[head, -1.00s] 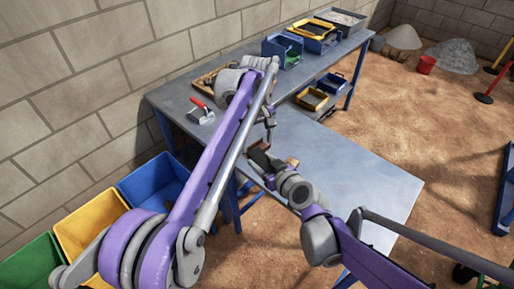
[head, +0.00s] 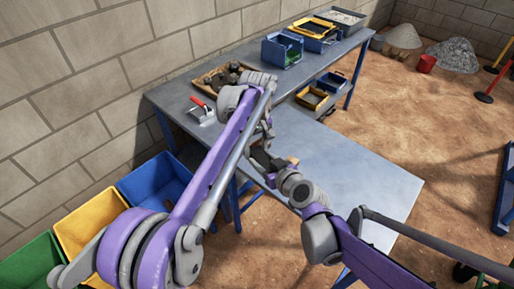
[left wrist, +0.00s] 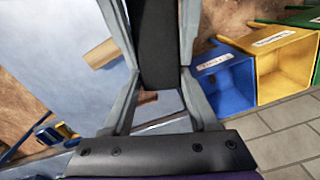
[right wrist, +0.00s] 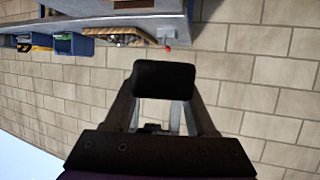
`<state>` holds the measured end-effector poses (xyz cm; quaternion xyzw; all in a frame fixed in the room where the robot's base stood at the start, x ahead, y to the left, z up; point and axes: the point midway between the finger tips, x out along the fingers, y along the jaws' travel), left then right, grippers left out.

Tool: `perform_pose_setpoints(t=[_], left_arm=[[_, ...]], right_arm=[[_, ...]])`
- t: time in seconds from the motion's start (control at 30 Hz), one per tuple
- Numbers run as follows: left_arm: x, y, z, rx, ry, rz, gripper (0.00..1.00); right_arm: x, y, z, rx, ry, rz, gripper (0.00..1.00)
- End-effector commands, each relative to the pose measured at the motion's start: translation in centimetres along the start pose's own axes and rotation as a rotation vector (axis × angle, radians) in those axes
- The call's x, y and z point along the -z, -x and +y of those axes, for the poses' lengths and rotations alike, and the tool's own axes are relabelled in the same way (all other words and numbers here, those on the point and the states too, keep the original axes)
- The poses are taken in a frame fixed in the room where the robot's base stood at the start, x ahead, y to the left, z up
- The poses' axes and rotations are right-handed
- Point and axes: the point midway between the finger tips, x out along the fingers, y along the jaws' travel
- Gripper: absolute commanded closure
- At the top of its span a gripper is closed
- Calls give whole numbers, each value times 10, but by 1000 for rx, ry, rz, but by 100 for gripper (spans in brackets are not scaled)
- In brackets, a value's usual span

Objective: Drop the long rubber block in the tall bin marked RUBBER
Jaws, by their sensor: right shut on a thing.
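The long black rubber block (left wrist: 158,45) is between the fingers of my left gripper (left wrist: 158,75), which sit against its sides. In the right wrist view the block's dark end (right wrist: 164,79) fills the gap of my right gripper (right wrist: 164,95), which is shut on it. The tall blue bin (head: 150,185), yellow bin (head: 88,222) and green bin (head: 32,262) stand along the wall at lower left. Their labels show in the left wrist view but are too small to read.
The low metal table (head: 350,190) is mostly bare, with a small tan block (left wrist: 103,53) on it.

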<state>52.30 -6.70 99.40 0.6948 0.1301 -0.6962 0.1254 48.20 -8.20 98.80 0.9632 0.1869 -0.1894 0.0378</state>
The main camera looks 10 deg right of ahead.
Motion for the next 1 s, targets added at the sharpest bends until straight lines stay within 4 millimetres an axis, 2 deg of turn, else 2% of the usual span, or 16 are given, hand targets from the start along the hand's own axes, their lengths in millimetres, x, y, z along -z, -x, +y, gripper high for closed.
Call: perform_pose_setpoints(t=[0.03,0.17,0.2,0.23,0.4,0.77,0.87,1.0], left_arm=[[-1,0,4,-10,-4,1,77],[-1,0,6,-13,-5,2,100],[-2,0,6,-14,-5,2,100],[-2,0,6,-14,-6,2,100],[-2,0,6,-13,-5,0,100],[-1,0,4,-8,-3,1,100],[-1,0,3,-8,-3,1,100],[-1,0,3,-7,-3,1,100]], right_arm=[[-1,0,-5,14,1,-4,100],[-1,0,-7,17,1,-5,100],[-1,0,-7,19,1,-5,100],[-1,0,-8,19,1,-5,40],[-1,0,-7,18,1,-4,10],[-1,2,-4,11,1,-3,9],[0,10,-4,10,0,-3,9],[-1,31,-4,10,0,-3,9]])
